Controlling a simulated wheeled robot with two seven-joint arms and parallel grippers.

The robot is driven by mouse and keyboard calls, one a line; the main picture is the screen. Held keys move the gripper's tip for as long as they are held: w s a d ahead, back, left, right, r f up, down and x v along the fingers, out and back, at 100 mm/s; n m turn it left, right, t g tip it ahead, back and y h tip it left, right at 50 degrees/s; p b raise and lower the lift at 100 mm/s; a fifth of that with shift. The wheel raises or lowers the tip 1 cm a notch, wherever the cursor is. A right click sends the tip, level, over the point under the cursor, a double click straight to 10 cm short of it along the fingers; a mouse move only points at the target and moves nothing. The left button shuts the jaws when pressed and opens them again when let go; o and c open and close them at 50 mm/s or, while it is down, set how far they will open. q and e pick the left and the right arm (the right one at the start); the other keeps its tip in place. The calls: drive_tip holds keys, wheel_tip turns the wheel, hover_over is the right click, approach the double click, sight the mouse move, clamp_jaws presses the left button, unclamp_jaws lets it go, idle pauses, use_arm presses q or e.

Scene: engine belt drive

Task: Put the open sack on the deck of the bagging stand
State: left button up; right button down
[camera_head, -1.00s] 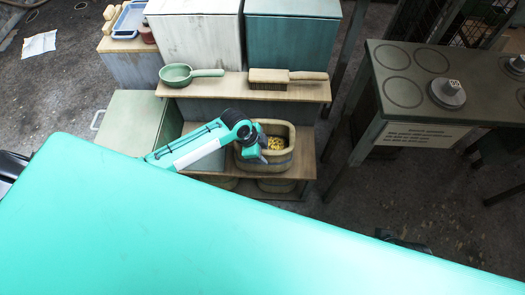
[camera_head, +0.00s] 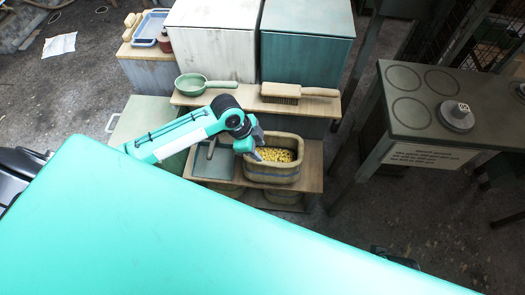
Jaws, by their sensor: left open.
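A tan, rounded sack-like container with a blue-grey band (camera_head: 272,174) stands upright on the lower board (camera_head: 312,166) of a wooden stand. Its top is open and shows yellow grain-like contents. My left gripper (camera_head: 257,152) is open and empty at the container's left rim, pointing down. It overlaps the rim in the picture, and I cannot tell whether it touches. My right gripper is not in view. No label shows which piece is the bagging stand.
The upper board holds a green scoop (camera_head: 205,84) and a brush (camera_head: 298,92). White (camera_head: 212,50) and teal (camera_head: 305,45) bins stand behind. A dark table (camera_head: 415,115) with ring marks and a round metal piece (camera_head: 456,115) is at right. The floor between is clear.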

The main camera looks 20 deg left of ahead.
use_arm(q)
drive_tip(key=shift+s+r, duration=0.1)
drive_tip(key=shift+r, duration=0.15)
drive_tip(key=s+d+f+n+t, duration=0.1)
drive_tip(key=s+d+f+n, duration=0.3)
drive_tip(key=s, duration=0.3)
drive_tip(key=s+a+f+n+y, duration=0.2)
drive_tip(key=s+a+n, duration=0.3)
drive_tip(key=s+n, duration=0.3)
drive_tip(key=s+y, duration=0.1)
drive_tip(key=s, duration=0.2)
drive_tip(key=shift+a+n+t+y, duration=0.2)
drive_tip(key=shift+n+t+y, duration=0.1)
drive_tip(key=shift+n, duration=0.1)
drive_tip(key=shift+f, duration=0.1)
